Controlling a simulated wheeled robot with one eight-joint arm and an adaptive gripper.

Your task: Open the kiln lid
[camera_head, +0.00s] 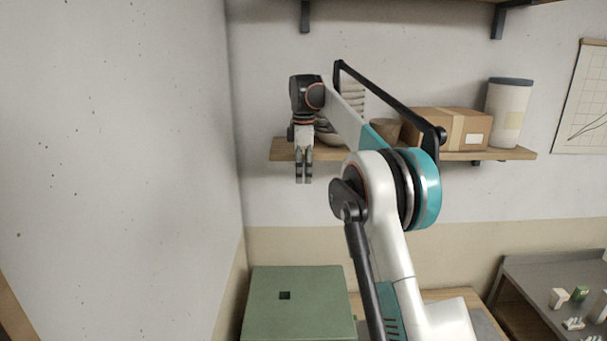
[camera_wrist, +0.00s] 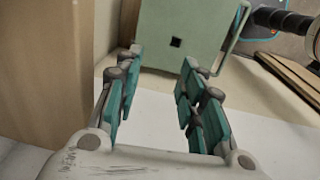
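The kiln (camera_head: 318,292) is a green box at the bottom of the head view, with a small dark square hole in its flat top. Its lid looks shut; its front and any handle are out of view there. In the wrist view the green top (camera_wrist: 205,38) with the same hole shows at the top, beyond the fingertips, with a pale green edge or bar along its right side. My gripper (camera_head: 304,181) points down, high above the kiln, apart from it. In the wrist view my gripper (camera_wrist: 161,62) has its teal fingers apart, with nothing between them.
A wall shelf (camera_head: 510,154) behind my arm holds bowls, a cardboard box (camera_head: 432,122) and a pale canister (camera_head: 507,112). A plain wall (camera_head: 120,150) stands close on the left. A grey table (camera_head: 545,275) with small items is at the lower right.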

